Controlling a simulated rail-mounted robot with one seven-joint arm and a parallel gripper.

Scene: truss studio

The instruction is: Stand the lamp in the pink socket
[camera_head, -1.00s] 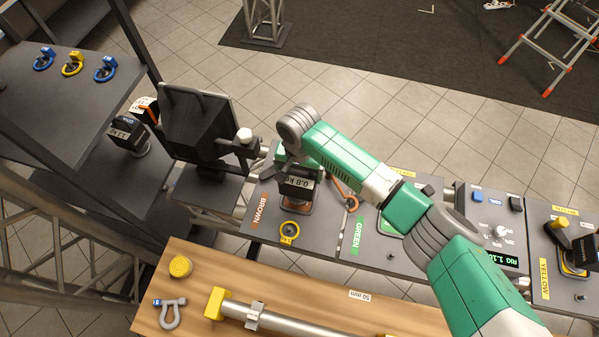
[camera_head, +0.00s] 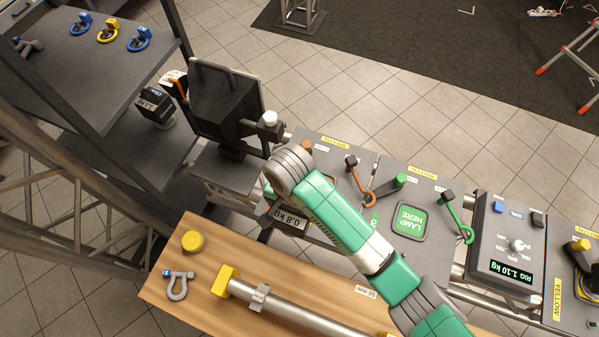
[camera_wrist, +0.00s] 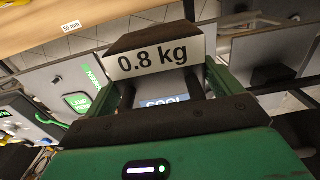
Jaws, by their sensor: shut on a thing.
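My gripper (camera_wrist: 172,92) is shut on a dark lamp (camera_wrist: 150,38) whose white label reads 0.8 kg. In the head view, the lamp's label (camera_head: 287,218) shows just below my gripper's wrist, and the arm hides most of the lamp. The lamp appears raised near the wooden bench's back edge. I cannot see its lower end. No pink socket shows in either view. A green socket (camera_head: 411,221) marked LAMP HERE is bare, right of my arm. The brown socket is hidden behind my arm.
A second lamp (camera_head: 154,104) stands on the left lower shelf beside a black panel (camera_head: 222,100). A control box (camera_head: 503,245) reads RIG 1.10 kg. A yellow-marked station (camera_head: 577,290) is at right. The wooden bench (camera_head: 210,265) holds a tube, shackle and yellow roll.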

